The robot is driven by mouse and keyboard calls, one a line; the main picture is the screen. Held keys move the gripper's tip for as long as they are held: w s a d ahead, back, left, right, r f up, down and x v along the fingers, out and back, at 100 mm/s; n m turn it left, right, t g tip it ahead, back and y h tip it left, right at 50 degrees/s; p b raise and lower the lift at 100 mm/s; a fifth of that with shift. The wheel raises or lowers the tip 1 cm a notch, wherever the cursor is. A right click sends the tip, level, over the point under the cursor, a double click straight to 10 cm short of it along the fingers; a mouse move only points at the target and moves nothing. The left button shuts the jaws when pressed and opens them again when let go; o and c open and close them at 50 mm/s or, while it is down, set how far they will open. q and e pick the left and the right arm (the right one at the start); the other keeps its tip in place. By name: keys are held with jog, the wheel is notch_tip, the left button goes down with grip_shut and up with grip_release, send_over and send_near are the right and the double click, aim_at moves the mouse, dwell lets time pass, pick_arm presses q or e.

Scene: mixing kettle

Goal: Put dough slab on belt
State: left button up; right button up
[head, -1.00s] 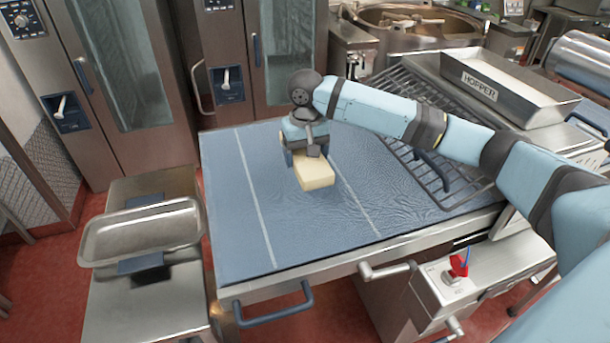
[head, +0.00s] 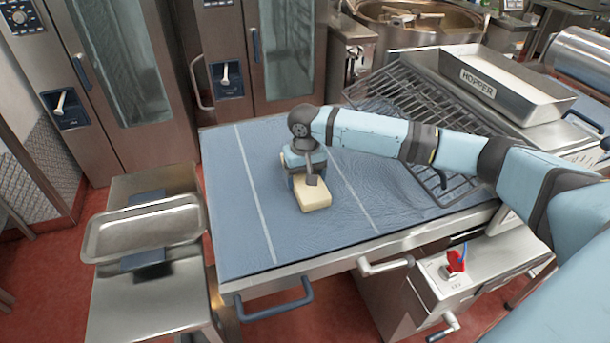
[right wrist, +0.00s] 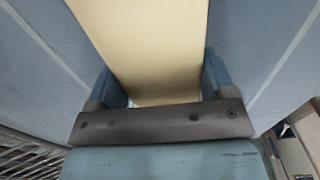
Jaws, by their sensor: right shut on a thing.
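The dough slab (head: 313,196) is a pale yellow block between the two white lines of the blue belt (head: 235,220). My right gripper (head: 309,182) is shut on the slab from above. In the right wrist view the slab (right wrist: 145,45) runs between the two blue fingers (right wrist: 160,85) and fills the gap. The slab is at or just above the belt surface; I cannot tell whether it touches. My left gripper is out of view.
An empty metal tray (head: 145,230) sits on a steel stand left of the belt. A wire guard (head: 425,110) and the hopper (head: 510,80) stand at the right rear. A blue handle (head: 275,308) juts from the front edge. The belt around the slab is clear.

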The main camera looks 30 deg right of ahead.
jog(key=o, duration=1.1)
jog(key=shift+o, duration=0.4)
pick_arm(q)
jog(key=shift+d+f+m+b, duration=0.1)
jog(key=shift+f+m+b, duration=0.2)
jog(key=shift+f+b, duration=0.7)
pick_arm(e)
notch_tip(320, 180, up, 12)
jog(key=shift+r, duration=0.15)
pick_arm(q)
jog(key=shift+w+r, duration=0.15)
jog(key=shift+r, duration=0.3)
